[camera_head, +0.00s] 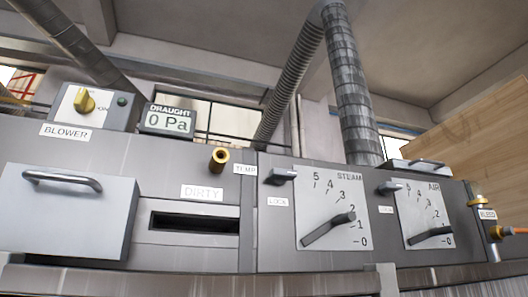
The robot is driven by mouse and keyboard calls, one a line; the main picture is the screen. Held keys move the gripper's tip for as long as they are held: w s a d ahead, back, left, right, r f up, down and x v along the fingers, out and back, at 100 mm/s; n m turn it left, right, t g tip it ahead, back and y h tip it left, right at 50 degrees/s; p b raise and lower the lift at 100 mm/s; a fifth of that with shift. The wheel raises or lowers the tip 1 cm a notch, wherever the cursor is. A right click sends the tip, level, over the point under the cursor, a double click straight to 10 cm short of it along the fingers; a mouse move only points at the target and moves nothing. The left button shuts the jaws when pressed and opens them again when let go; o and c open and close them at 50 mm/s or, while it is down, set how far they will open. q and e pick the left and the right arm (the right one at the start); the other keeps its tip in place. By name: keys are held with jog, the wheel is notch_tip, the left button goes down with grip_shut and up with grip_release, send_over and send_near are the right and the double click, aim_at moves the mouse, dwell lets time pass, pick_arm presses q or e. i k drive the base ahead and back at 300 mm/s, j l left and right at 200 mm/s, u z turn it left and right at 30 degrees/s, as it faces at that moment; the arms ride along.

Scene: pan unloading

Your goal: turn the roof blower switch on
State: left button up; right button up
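The blower switch is a yellow rotary knob (84,100) on a pale plate, on a grey box (119,114) at the upper left. A "BLOWER" label (66,133) is fixed below it. The knob's grip stands roughly upright, and small lettering sits to its right, partly hard to read. A dark green lamp (122,100) is on the box right of the knob; it does not look lit. Neither of my grippers shows in the head view.
A draught display (168,120) reads 0 Pa beside the box. Below are a drawer handle (62,179), a dark slot (194,223) marked DIRTY and a brass fitting (219,160). Steam (330,231) and air (430,235) levers sit right. Ducts (352,90) rise behind.

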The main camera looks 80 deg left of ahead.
aim_at(84, 104)
jog(key=u, duration=1.5)
